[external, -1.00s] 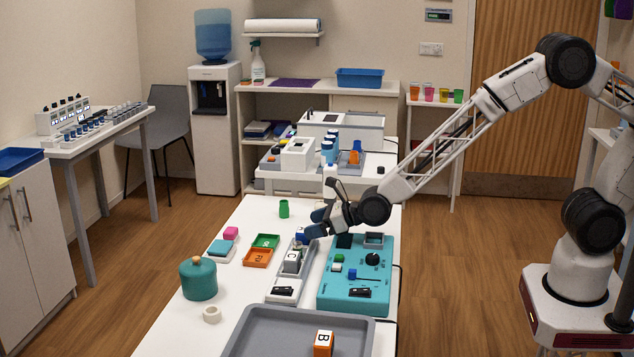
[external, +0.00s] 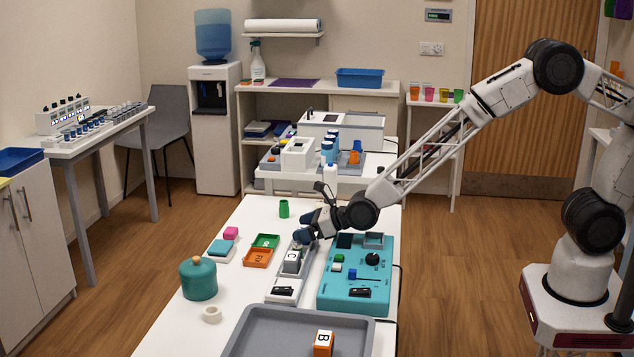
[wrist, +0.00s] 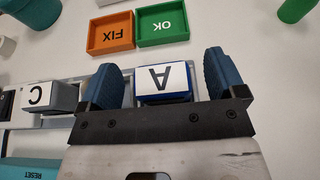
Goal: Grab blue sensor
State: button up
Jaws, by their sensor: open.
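A grey block marked "C" (wrist: 36,96) is in the same rack. A teal panel (external: 330,290) is right of the rack, a grey tray (external: 255,325) in front. A green cup (external: 284,208) stands behind.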

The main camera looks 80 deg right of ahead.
jog(key=c, duration=1)
jog(key=shift+r, duration=0.15)
jog(key=shift+c, duration=0.2)
notch_tip(320, 180, up, 10)
dwell(0.5)
